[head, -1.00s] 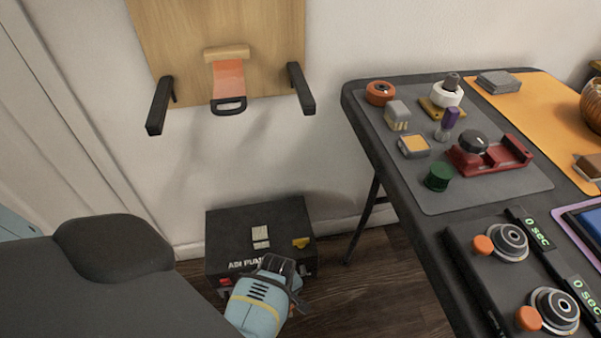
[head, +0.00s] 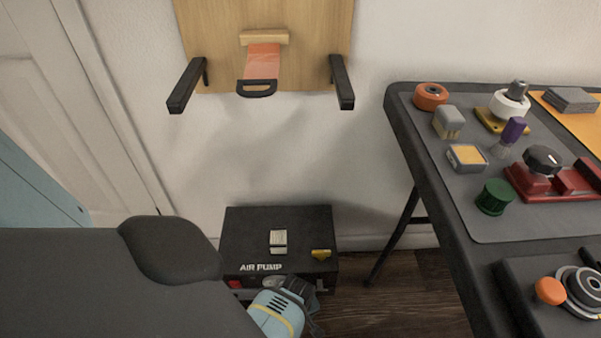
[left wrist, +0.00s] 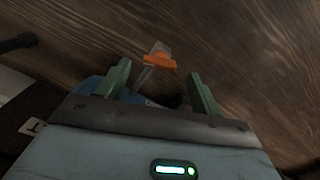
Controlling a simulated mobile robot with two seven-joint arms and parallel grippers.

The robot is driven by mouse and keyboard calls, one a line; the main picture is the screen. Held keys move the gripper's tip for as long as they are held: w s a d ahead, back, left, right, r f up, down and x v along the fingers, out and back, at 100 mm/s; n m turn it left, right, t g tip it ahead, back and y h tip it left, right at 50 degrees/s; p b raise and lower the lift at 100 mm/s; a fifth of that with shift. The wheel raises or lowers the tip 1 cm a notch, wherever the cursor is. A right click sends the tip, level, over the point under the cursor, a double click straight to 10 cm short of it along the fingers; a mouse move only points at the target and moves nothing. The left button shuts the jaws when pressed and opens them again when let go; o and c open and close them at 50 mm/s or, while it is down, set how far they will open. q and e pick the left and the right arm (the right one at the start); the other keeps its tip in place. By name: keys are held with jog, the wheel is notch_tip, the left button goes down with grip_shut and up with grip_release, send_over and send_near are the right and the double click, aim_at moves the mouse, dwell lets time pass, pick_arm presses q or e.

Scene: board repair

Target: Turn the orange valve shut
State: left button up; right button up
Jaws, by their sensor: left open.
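The orange valve handle (left wrist: 160,62) shows in the left wrist view on a grey fitting, above the wood floor. My left gripper (left wrist: 160,72) is open, with one green finger on each side of the handle in the picture. I see no clear contact between the fingers and the handle. In the head view my left gripper (head: 302,288) is low at the front right of the black air pump (head: 245,225). The valve is hidden there behind the gripper and pump. My right gripper is in neither view.
A dark table (head: 440,215) with caps, knobs and a red fixture (head: 555,183) stands to the right. A wooden wall board (head: 215,40) with an orange strap (head: 263,62) and two black arms hangs above the pump. Dark floor (head: 400,300) is open beside the pump.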

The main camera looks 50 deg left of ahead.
pick_arm(q)
jog(key=shift+f+b, duration=0.55)
jog(key=shift+f, duration=0.8)
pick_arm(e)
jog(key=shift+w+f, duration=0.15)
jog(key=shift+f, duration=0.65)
pick_arm(q)
jog(key=shift+c, duration=1)
jog(key=c, duration=0.8)
jog(key=shift+r+m+p, duration=0.15)
jog(key=shift+m+p, duration=0.4)
jog(key=shift+m, duration=1.75)
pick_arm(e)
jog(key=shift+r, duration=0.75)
